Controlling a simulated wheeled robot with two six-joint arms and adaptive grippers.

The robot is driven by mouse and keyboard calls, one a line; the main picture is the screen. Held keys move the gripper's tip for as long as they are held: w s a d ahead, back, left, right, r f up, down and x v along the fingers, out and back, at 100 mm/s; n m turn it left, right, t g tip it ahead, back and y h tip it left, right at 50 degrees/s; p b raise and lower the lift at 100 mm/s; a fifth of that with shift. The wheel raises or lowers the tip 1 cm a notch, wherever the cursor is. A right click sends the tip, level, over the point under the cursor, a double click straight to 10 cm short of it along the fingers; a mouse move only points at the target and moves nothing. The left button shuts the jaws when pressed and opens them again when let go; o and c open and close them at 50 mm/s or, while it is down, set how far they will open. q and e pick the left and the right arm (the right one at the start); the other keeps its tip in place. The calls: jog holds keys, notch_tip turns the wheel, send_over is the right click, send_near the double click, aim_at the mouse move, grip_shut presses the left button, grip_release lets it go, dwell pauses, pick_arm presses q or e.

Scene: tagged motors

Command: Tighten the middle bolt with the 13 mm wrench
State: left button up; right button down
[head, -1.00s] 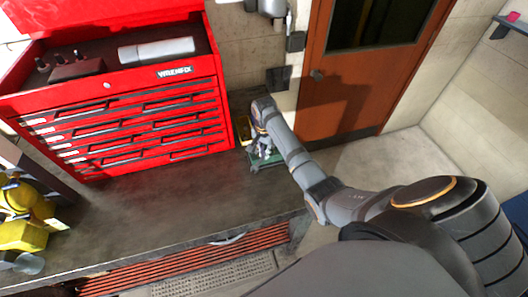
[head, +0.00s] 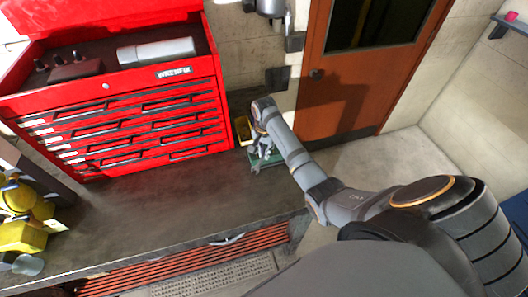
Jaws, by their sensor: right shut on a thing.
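My right gripper (head: 262,151) is at the bench's right end, beside the red tool chest, pointing down over a small green tray-like thing (head: 272,162). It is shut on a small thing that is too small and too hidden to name. I cannot make out the 13 mm wrench or its size mark. No middle bolt can be made out. My left gripper is not in view.
The red tool chest (head: 105,122) fills the bench's back left. A small yellow bin (head: 242,129) stands by its right side. Yellow equipment (head: 22,236) sits at the left edge. The grey bench top (head: 165,200) is clear in the middle. A brown door (head: 345,103) is behind.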

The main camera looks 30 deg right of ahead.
jog(key=shift+r, duration=0.8)
dwell(0.5)
jog(key=shift+r, duration=0.9)
jog(key=s+d+n, duration=0.3)
jog(key=d+n, duration=0.4)
jog(key=n, duration=0.6)
jog(key=shift+n, duration=0.3)
jog(key=shift+a+f, duration=0.15)
jog(key=shift+f, duration=0.05)
jog(key=shift+f+b, duration=0.3)
jog(key=shift+f, duration=0.6)
